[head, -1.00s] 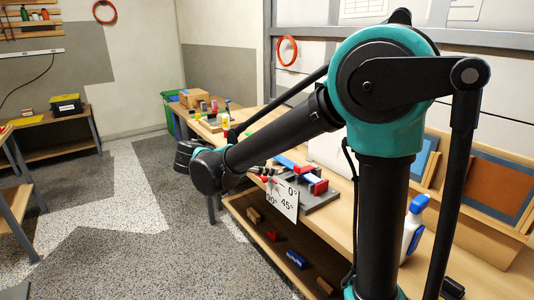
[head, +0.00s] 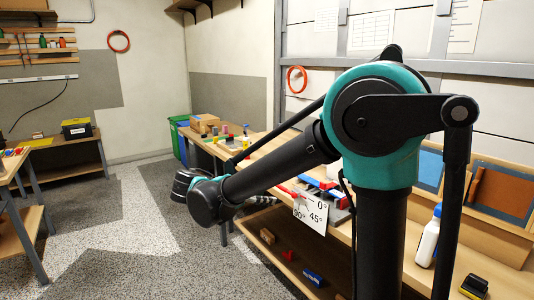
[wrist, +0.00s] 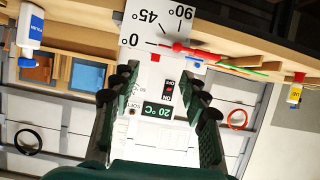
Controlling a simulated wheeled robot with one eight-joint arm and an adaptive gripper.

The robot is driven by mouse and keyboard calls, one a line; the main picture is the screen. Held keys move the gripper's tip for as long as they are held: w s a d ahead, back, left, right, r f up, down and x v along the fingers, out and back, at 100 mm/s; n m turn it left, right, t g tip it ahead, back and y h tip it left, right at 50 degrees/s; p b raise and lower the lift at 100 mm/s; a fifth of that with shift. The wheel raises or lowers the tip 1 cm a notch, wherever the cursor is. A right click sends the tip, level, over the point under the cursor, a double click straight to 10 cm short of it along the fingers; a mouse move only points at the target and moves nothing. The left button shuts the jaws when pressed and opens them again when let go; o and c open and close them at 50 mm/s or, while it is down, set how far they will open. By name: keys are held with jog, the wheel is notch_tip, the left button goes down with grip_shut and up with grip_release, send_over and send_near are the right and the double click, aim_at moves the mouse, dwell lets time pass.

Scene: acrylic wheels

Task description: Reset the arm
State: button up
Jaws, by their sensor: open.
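My gripper (wrist: 159,88) is open and empty in the wrist view, with its dark green and black fingers spread wide apart. Between and beyond the fingers I see a white angle card (wrist: 158,33) and a white panel with a 20 °C display (wrist: 158,111). In the head view my black and teal arm reaches left across the workbench, its elbow high and its forearm sloping down. The wrist end hangs near the bench's front edge, and the fingers are hard to make out there.
The wooden workbench (head: 340,262) runs along the right, with a white bottle (head: 428,238) and framed panels behind my arm. The angle card (head: 310,213) hangs at its front edge. Blocks lie on the lower shelf. The floor (head: 150,250) at left is clear.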

jog(key=d+f+n+g+y, duration=0.25)
jog(key=d+f, duration=0.35)
jog(key=d, duration=0.4)
jog(key=s+d+f+n+g+y, duration=0.1)
jog(key=s+d+f+n+y, duration=0.7)
jog(key=s+d+f, duration=0.3)
jog(key=s+f, duration=0.3)
jog(key=f, duration=0.1)
jog(key=shift+s, duration=0.15)
dwell(1.0)
